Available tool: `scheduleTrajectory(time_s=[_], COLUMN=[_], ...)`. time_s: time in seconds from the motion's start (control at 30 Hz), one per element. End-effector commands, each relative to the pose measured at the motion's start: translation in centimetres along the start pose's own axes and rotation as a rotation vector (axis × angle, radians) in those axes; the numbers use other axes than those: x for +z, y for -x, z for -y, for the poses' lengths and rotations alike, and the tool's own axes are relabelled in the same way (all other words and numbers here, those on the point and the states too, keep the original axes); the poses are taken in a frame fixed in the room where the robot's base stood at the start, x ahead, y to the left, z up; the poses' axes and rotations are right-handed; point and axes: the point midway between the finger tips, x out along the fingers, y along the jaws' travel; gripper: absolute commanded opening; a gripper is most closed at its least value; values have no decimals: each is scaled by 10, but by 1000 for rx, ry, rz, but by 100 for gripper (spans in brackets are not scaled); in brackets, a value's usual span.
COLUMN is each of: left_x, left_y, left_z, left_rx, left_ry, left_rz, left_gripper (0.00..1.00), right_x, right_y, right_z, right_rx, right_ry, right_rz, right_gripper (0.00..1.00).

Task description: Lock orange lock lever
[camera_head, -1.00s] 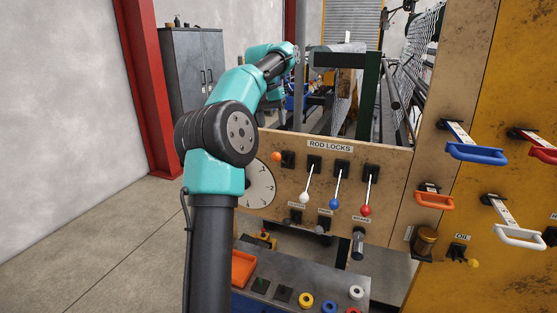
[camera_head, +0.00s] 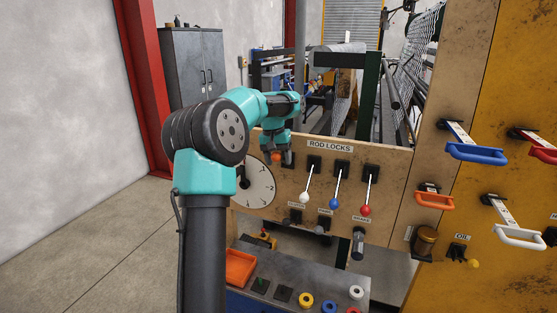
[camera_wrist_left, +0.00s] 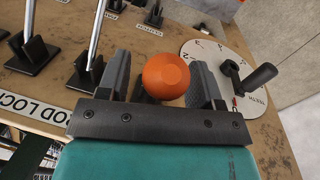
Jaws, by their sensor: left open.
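The orange lock lever shows as a round orange knob (camera_wrist_left: 166,76) in the left wrist view, between the two open fingers of my left gripper (camera_wrist_left: 165,80). I cannot tell whether the fingers touch it. In the head view the orange knob (camera_head: 287,157) is partly covered by my left gripper (camera_head: 277,157), which points down at the top left of the rod locks panel (camera_head: 390,190). The white lever (camera_head: 304,196), blue lever (camera_head: 334,202) and red lever (camera_head: 366,209) hang down to the right. My right gripper is not in view.
A dial with a crank handle (camera_wrist_left: 262,76) sits near the orange knob. Orange, blue and white pull handles (camera_head: 435,200) stick out at the right. A control desk with an orange tray (camera_head: 240,267) and colored buttons stands below the panel.

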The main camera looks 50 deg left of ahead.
Motion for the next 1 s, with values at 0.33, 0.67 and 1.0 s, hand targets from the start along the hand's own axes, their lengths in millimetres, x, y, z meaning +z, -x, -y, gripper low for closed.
scheduleTrajectory(time_s=[0.33,0.67,1.0], left_x=[0,0,0], left_y=[-2,-2,-2], left_z=[0,0,0], left_rx=[0,0,0], left_ry=[0,0,0], left_rz=[1,1,0], left_gripper=[56,24,0], right_x=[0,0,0], right_y=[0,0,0], right_z=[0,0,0], right_rx=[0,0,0], right_ry=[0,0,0], right_rz=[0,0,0], right_gripper=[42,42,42])
